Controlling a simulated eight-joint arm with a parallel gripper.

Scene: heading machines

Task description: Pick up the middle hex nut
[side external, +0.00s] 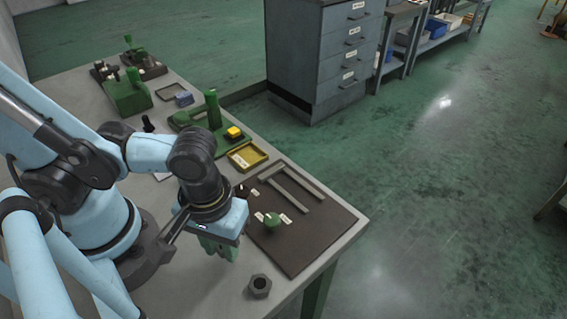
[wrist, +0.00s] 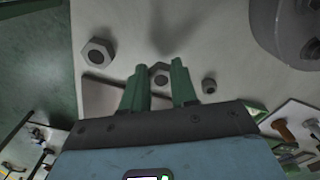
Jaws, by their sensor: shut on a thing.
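Three grey hex nuts show in the wrist view: a large nut (wrist: 97,53) at left, the middle hex nut (wrist: 160,76) and a small nut (wrist: 209,86) at right. My gripper (wrist: 159,67) has its green fingers shut on the middle nut, one on each side. The fingers partly cover that nut. In the side external view my gripper (side external: 218,249) points down over the near part of the bench. The large nut (side external: 260,286) stands apart from it, near the front; the other two nuts are hidden there.
A dark mat (side external: 315,240) with a grey frame and a green knobbed part (side external: 272,222) lies right of my gripper. A yellow tray (side external: 247,156) and green fixtures (side external: 205,118) stand farther back. The bench edge is close on the right.

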